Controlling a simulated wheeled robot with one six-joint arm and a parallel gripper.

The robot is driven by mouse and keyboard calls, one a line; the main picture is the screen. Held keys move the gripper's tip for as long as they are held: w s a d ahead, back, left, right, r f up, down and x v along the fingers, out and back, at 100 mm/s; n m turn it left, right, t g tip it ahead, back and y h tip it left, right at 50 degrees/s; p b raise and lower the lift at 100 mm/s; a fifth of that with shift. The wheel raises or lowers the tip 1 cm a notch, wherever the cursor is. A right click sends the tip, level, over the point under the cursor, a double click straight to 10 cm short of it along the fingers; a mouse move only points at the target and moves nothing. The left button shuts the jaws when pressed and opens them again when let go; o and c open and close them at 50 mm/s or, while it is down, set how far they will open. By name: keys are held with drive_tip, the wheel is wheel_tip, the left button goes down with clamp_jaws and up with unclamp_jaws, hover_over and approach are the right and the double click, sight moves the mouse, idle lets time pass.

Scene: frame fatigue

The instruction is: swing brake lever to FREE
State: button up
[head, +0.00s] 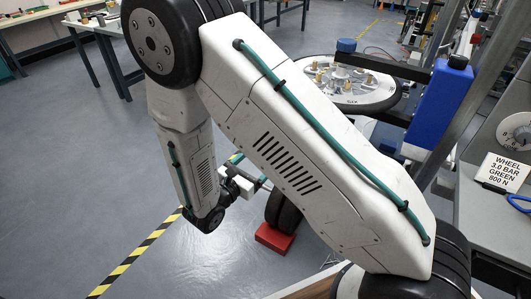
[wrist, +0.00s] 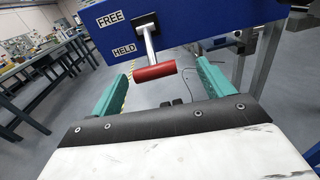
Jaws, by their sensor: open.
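The brake lever has a metal stem and a red grip (wrist: 155,73). In the wrist view it hangs down from a pivot on a blue housing (wrist: 190,22). A FREE label (wrist: 110,19) is beside the pivot and a HELD label (wrist: 124,51) is lower, left of the stem. The lever points down on the HELD side. My gripper (wrist: 161,70) is open, its teal fingers either side of the red grip in the picture. I cannot tell whether they touch it. In the head view my gripper (head: 250,173) is partly visible; my arm covers the lever.
A wheel (head: 350,85) lies on a fixture by a blue block (head: 440,100) and metal posts. A sign (head: 503,172) stands at right. A red block (head: 275,238) touches a dark tyre on the floor. Floor at left is clear; workbenches (wrist: 50,65) stand further back.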

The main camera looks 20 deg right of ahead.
drive_tip(key=shift+n+t, duration=0.5)
drive_tip(key=shift+n, duration=0.1)
drive_tip(key=w+d, duration=0.1)
drive_tip(key=w+d+f, duration=0.1)
drive_tip(key=w+d, duration=0.3)
drive_tip(key=shift+d+f, duration=0.15)
drive_tip(key=shift+f, duration=0.1)
drive_tip(key=c, duration=1.4)
